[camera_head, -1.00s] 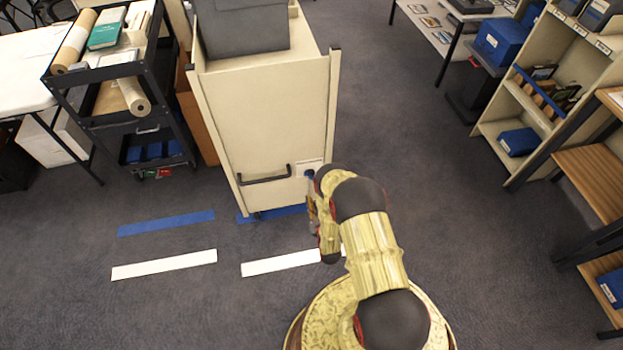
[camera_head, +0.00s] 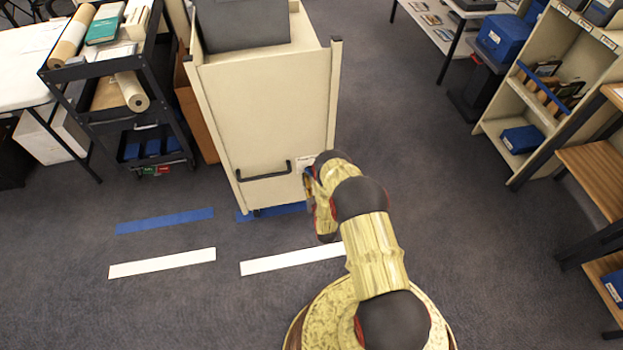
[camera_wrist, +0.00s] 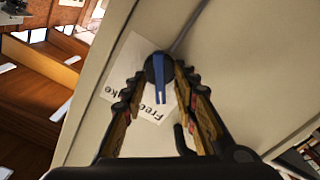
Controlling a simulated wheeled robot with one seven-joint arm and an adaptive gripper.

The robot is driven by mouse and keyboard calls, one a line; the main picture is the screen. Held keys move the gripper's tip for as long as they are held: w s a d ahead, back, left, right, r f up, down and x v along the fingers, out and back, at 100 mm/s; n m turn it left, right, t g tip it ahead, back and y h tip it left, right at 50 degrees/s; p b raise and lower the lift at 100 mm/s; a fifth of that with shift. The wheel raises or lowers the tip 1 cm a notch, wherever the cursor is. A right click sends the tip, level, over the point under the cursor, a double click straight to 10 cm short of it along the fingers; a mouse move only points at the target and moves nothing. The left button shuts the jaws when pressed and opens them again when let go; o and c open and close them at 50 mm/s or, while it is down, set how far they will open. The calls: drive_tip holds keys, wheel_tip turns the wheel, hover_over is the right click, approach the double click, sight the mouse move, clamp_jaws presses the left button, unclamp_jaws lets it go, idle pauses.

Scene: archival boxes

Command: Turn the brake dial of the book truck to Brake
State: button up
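The book truck (camera_head: 255,125) is a tall cream cabinet with a black handle (camera_head: 264,172) on the facing panel. In the wrist view, its brake dial (camera_wrist: 157,70) is a round black knob with a blue pointer. The dial sits on a white label (camera_wrist: 130,65) that reads "Free" and, partly covered, "ake". The pointer lies toward "Free". My gripper (camera_wrist: 159,76) has its fingers on either side of the dial, tips apart; whether they touch it I cannot tell. In the head view my arm largely hides the dial and gripper at the panel's lower right.
A grey box (camera_head: 240,32) sits on the truck. A black cart (camera_head: 150,85) with rolls stands to the left. Blue tape (camera_head: 165,220) and white tape (camera_head: 162,263) mark the floor. Shelves (camera_head: 545,100) stand at the right, with open carpet between.

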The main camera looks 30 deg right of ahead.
clamp_jaws()
idle(0.6)
